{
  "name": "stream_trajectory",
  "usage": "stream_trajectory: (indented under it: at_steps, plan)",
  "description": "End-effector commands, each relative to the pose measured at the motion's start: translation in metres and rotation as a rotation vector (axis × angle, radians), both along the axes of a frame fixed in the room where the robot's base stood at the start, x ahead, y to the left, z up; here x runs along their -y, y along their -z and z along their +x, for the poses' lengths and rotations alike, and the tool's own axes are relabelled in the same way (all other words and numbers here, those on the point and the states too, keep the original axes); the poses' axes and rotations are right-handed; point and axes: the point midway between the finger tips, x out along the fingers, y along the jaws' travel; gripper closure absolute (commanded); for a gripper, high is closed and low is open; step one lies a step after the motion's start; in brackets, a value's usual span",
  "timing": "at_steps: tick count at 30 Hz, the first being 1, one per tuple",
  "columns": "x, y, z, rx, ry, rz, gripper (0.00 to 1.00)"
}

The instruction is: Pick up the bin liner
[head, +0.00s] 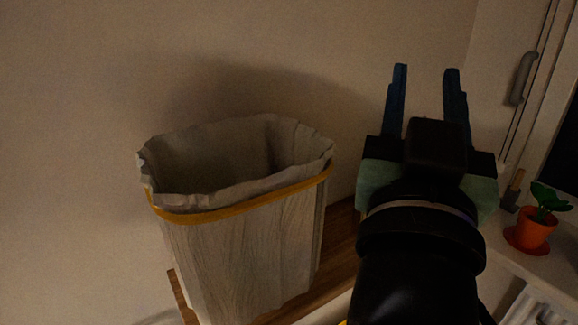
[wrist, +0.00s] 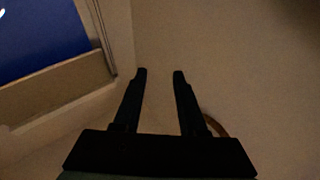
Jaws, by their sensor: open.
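The bin liner (head: 255,245) is a tall, pale grey, crinkled bag shape with an open top and wavy rim. A yellow-orange band runs around it just below the rim. It stands upright on a wooden surface at the left of centre in the head view. My gripper (head: 427,75) is to the right of the liner, apart from it, with its two dark fingers spread and nothing between them. In the wrist view my gripper (wrist: 161,75) also shows open and empty, facing a plain wall. The liner cannot be made out in the wrist view.
The wooden surface (head: 338,245) carries the liner close to the wall (head: 80,120). An orange pot with a green plant (head: 535,228) stands on a white sill at the right, near a window handle (head: 522,78). A blue pane (wrist: 40,35) shows in the wrist view.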

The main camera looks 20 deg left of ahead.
Motion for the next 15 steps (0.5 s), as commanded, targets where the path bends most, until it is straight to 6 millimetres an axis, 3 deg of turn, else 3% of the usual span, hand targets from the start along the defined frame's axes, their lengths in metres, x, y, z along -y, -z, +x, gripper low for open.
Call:
stream_trajectory:
  at_steps: [1, 15]
  plan:
    - [0.0, -0.026, 0.004, -0.023, 0.0, 0.0, 0.59]
    - [0.005, -0.106, 0.037, -0.254, 0.021, 0.016, 0.59]
